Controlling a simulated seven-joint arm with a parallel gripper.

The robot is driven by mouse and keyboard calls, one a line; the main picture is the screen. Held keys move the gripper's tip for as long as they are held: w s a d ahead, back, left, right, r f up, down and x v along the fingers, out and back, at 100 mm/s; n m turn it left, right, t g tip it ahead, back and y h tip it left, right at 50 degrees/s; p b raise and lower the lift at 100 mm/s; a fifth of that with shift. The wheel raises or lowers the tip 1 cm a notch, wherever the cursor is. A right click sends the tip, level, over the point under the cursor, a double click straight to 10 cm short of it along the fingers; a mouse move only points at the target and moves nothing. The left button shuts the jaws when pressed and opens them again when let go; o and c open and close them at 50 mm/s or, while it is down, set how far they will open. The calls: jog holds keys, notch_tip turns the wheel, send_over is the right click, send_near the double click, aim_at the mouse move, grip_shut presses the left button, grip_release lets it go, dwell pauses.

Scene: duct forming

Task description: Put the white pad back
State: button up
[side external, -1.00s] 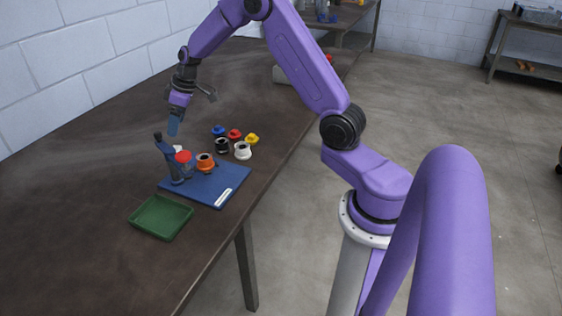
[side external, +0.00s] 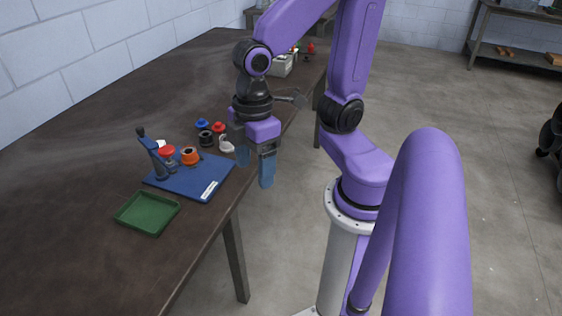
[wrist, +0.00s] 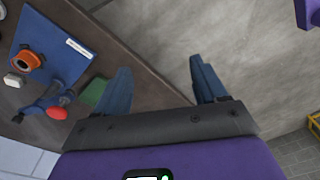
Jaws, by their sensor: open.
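A small white piece (side external: 161,144), which looks like the white pad, sits behind the blue-grey stand tool (side external: 154,157) at the back edge of the blue board (side external: 190,184). It also shows in the wrist view (wrist: 14,80), beside the orange ring (wrist: 27,60). A white ring-shaped part (side external: 226,145) stands off the board's back right corner, close to my gripper in the picture. My gripper (side external: 256,172) is open and empty, pointing down by the table's right edge.
A red disc (side external: 167,151) is at the stand tool and an orange ring (side external: 190,156) on the board. Blue (side external: 202,124), red (side external: 218,127) and black (side external: 206,139) parts stand behind. A green tray (side external: 147,214) lies in front. The table's left side is clear.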

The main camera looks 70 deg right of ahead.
jog(key=shift+n, duration=0.5)
jog(key=s, duration=0.1)
jog(key=s+d, duration=0.1)
jog(key=s, duration=0.1)
jog(key=s+d, duration=0.1)
jog(key=shift+s+d+f, duration=0.2)
jog(key=shift+s+f, duration=0.05)
